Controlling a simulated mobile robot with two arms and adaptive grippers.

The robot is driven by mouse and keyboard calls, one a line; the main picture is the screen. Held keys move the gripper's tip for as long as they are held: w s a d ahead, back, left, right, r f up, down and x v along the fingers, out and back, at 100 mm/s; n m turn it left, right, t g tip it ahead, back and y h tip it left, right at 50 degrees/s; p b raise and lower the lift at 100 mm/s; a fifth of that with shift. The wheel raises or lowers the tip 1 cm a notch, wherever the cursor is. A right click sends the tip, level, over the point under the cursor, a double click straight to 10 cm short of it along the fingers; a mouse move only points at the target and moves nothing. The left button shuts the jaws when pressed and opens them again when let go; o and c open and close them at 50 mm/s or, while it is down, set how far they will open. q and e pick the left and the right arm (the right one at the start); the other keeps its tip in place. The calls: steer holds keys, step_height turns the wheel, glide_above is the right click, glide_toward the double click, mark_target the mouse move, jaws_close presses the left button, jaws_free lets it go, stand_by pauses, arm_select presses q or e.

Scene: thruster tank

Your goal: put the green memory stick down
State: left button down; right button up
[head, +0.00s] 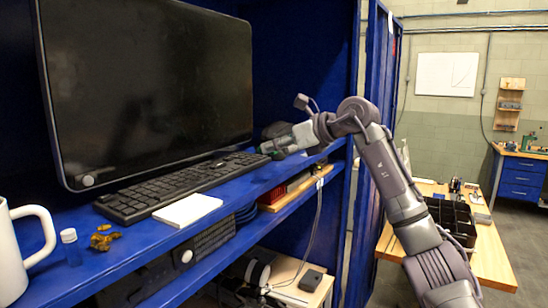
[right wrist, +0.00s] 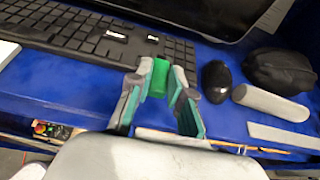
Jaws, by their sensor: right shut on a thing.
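The green memory stick (right wrist: 157,78) is between the fingertips of my right gripper (right wrist: 157,92) in the right wrist view. The gripper is shut on it, over the blue shelf just in front of the black keyboard (right wrist: 95,40). I cannot tell whether the stick touches the shelf. In the head view my right gripper (head: 272,147) is at the right end of the keyboard (head: 180,187), and the stick is too small to make out there. My left gripper is in neither view.
A monitor (head: 150,85) stands behind the keyboard, a white pad (head: 188,210) in front. Right of the gripper lie a black mouse (right wrist: 215,80), a dark pouch (right wrist: 278,70), a grey cylinder (right wrist: 270,103) and a flat grey strip (right wrist: 285,136). A white mug (head: 12,260) stands far left.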

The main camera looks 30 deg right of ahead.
step_height(320, 180, down, 4)
steer(key=shift+r+p, duration=0.2)
steer(key=shift+p, duration=0.25)
steer(key=shift+f, duration=0.2)
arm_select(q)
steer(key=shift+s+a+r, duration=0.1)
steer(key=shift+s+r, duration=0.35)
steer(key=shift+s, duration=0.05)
arm_select(e)
steer(key=shift+f+b, duration=0.3)
steer(key=shift+f, duration=0.1)
steer(key=o, duration=0.8)
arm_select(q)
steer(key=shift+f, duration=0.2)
arm_select(e)
steer(key=shift+r, duration=0.1)
